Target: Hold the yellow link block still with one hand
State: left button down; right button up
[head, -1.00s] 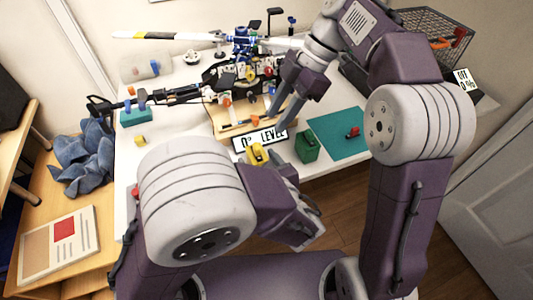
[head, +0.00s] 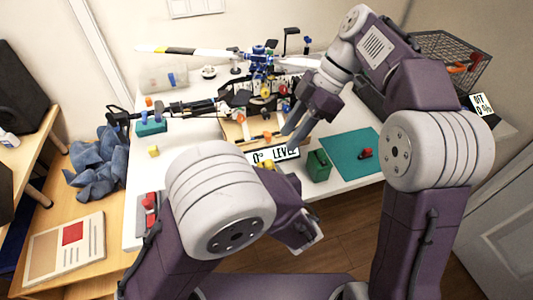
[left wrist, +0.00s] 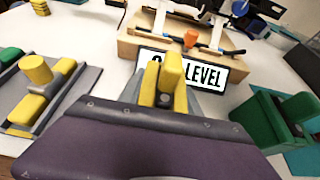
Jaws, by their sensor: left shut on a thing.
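The yellow link block (left wrist: 167,80) is upright between the fingers of my left gripper (left wrist: 165,98) in the left wrist view, just in front of the "0° LEVEL" sign (left wrist: 205,74). My left gripper is shut on it. In the head view only a bit of the yellow block (head: 267,164) shows above my left arm, which hides most of that gripper. My right gripper (head: 292,134) points down over the wooden tray (head: 232,131), behind the sign. Its two fingers look apart, with nothing seen between them.
The helicopter model (head: 262,65) stands behind the tray. In the left wrist view, a grey holder with yellow pieces (left wrist: 27,108) is at left.

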jog(key=m, duration=0.6)
notch_tip(320, 180, up, 3)
jog(key=m+t+h, duration=0.2)
jog(key=m+h, duration=0.4)
jog(key=m, duration=2.3)
send_over(270, 162)
notch_tip(270, 162, down, 11)
